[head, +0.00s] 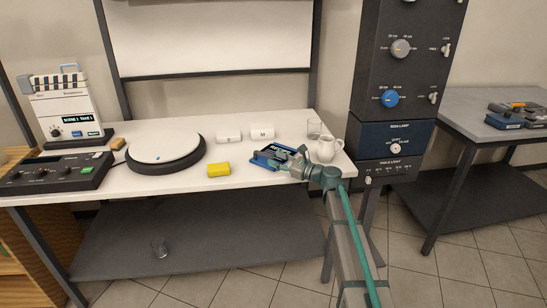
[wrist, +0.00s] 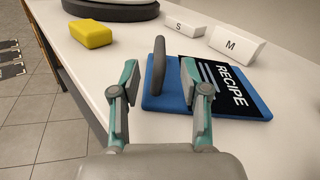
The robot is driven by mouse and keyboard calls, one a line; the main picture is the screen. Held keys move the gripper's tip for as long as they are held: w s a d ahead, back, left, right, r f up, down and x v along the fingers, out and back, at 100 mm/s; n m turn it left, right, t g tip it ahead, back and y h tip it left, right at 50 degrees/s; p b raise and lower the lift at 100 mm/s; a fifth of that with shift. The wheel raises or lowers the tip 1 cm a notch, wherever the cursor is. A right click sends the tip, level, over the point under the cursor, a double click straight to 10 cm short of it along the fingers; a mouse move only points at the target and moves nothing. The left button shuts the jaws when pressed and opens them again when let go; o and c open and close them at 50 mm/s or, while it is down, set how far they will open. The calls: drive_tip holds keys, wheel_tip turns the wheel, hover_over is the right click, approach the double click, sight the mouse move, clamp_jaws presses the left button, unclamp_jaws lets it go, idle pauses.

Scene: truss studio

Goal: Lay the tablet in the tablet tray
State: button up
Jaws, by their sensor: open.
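A yellow block (head: 218,169) and a round turntable (head: 166,146) are to the left. White blocks marked S (wrist: 190,23) and M (wrist: 236,44) stand behind. A white jug (head: 326,148) and a glass (head: 314,130) are close on the right. The table's front edge is near.

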sight(270, 156)
drive_tip(key=x, duration=0.4)
clamp_jaws()
